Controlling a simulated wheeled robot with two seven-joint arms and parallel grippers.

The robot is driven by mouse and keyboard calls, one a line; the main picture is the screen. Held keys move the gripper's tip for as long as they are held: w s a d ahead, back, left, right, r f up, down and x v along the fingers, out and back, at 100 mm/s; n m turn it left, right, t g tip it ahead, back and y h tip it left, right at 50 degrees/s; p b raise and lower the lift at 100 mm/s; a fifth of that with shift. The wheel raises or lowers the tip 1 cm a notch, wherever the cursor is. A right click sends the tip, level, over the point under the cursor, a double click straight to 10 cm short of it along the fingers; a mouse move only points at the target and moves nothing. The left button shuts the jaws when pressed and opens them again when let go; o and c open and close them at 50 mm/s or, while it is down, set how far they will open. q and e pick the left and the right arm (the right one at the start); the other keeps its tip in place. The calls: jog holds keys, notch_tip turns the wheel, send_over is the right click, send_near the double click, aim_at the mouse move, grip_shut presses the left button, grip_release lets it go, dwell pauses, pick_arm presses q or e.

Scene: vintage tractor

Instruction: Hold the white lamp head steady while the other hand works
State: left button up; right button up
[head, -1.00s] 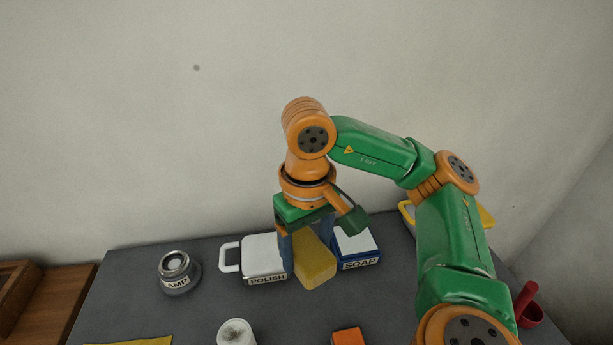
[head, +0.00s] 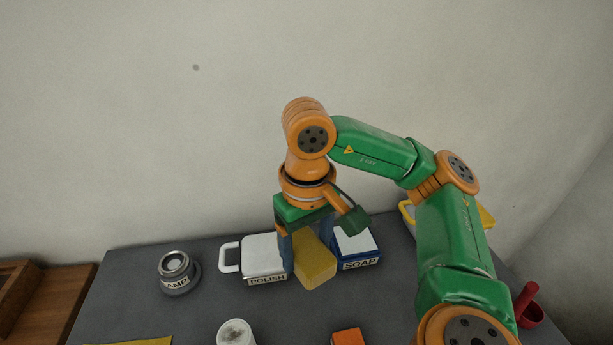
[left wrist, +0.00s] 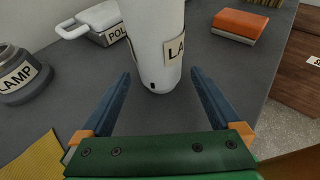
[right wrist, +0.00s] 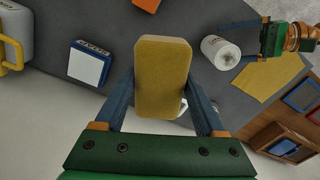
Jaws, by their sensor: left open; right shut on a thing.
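The white lamp head (head: 235,333) is a cylinder at the front edge of the head view, its lower part cut off. It stands upright in the left wrist view (left wrist: 155,40), with a partly visible "LA" label. My left gripper (left wrist: 160,75) is open, its fingers on either side of the lower end of the cylinder, with gaps and no visible contact. My right gripper (head: 308,256) is shut on a yellow block (head: 316,265), held above the table by the polish tin. The block also fills the middle of the right wrist view (right wrist: 162,75).
On the grey table (head: 215,295) stand a grey lamp base (head: 178,275), a white polish tin (head: 262,256), a blue-and-white soap box (head: 357,245), an orange block (head: 348,337) and a red scoop (head: 528,305). A yellow cloth (head: 130,342) lies front left.

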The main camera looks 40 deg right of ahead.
pick_arm(q)
jog(key=shift+x, duration=1.9)
jog(key=c, duration=1.5)
jog(key=shift+o, duration=0.2)
